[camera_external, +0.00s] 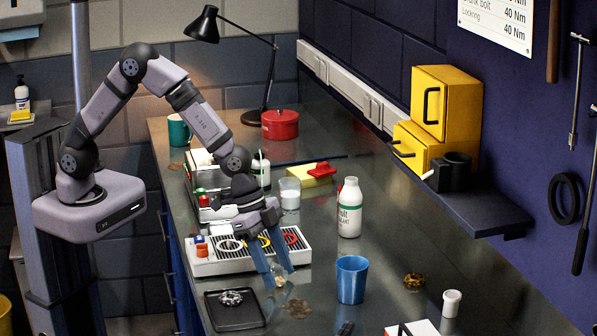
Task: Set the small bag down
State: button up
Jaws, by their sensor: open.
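My gripper (279,279) points down over the bench, just right of the black tray, with its two blue fingers apart. A small pale, clear-looking item (279,283), which may be the small bag, shows low between the fingertips. I cannot tell whether it touches the fingers or rests on the bench. A flat brownish patch (297,308), possibly another small bag, lies on the bench just in front of the fingertips.
A black tray (216,318) with a silver part stands left of the gripper. A blue cup (352,279) stands to the right, a white bottle (349,208) behind it. A white slotted rack (220,262) is behind the fingers. A gold-coloured part (414,282) lies farther right.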

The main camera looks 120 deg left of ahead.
jog(key=shift+r, duration=0.1)
jog(key=b+v, duration=0.2)
jog(key=v, duration=1)
dwell(0.4)
jog(key=s+d+r+g+p, duration=0.1)
jog(key=s+d+p, duration=0.4)
jog(key=s, duration=0.6)
jog(key=s+d+r+g+p, duration=0.1)
jog(key=s+d+g+p, duration=0.2)
jog(key=s+d+p, duration=0.3)
jog(key=s, duration=0.5)
jog(key=shift+s+r, duration=0.15)
jog(key=shift+r, duration=0.25)
